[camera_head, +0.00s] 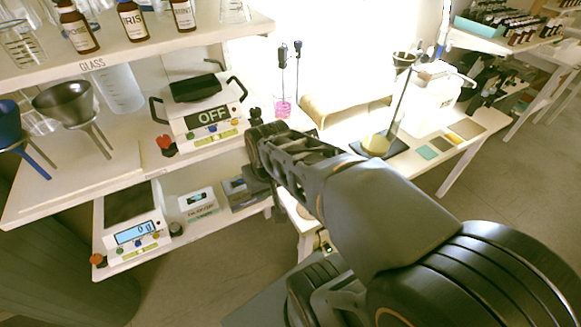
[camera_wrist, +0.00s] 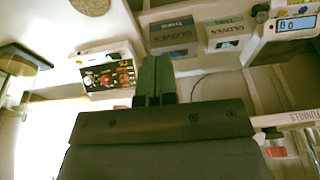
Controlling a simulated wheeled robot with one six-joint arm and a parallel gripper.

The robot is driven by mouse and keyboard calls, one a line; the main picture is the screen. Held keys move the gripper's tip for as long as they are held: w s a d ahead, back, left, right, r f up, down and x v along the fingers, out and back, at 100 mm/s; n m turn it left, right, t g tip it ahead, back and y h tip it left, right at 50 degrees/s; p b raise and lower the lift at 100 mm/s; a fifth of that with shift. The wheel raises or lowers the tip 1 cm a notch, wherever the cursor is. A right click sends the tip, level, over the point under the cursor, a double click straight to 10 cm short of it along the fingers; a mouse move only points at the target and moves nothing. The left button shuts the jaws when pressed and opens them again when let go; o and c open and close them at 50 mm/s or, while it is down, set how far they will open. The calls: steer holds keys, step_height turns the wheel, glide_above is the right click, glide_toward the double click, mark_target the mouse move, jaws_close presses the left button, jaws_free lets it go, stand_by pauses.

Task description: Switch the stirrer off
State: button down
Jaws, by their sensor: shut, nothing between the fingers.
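A white device with a black top plate (camera_head: 212,116) stands on the middle shelf in the head view, its display reading OFF. It has black side handles and small coloured buttons below the display; I take it to be the stirrer but cannot confirm this. My gripper (camera_head: 262,190) is to the right of and below this device, apart from it, at the end of my outstretched arm. In the wrist view my gripper (camera_wrist: 155,62) shows two dark green fingers closed together, with nothing between them. A white box with a dark panel and red marks (camera_wrist: 107,76) is left of the fingertips.
A scale (camera_head: 135,236) with a lit display stands on the lower shelf, with glove boxes (camera_head: 198,202) to its right. A beaker of pink liquid (camera_head: 283,107) stands right of the OFF device. Funnels (camera_head: 66,98) are at left, and labelled bottles (camera_head: 132,20) stand above.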

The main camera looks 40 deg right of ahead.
steer(key=w+d+f+m+b, duration=0.1)
steer(key=w+d+f+b, duration=0.2)
steer(key=w+d, duration=0.35)
steer(key=w+d+f+m+b, duration=0.2)
steer(key=w+d+f+b, duration=0.15)
steer(key=d, duration=0.65)
steer(key=w+d+r+n, duration=0.2)
steer(key=w+d+n, duration=0.1)
steer(key=shift+w+d+r+t+y+p, duration=0.1)
steer(key=shift+d+r+t+y+p, duration=0.1)
steer(key=shift+r+t+y+p, duration=0.15)
steer(key=x, duration=0.6)
steer(key=b+x, duration=0.1)
steer(key=x, duration=0.5)
steer(key=shift+s+a, duration=0.1)
steer(key=shift+s, duration=0.15)
steer(key=shift+a+f, duration=0.1)
steer(key=shift+f, duration=0.9)
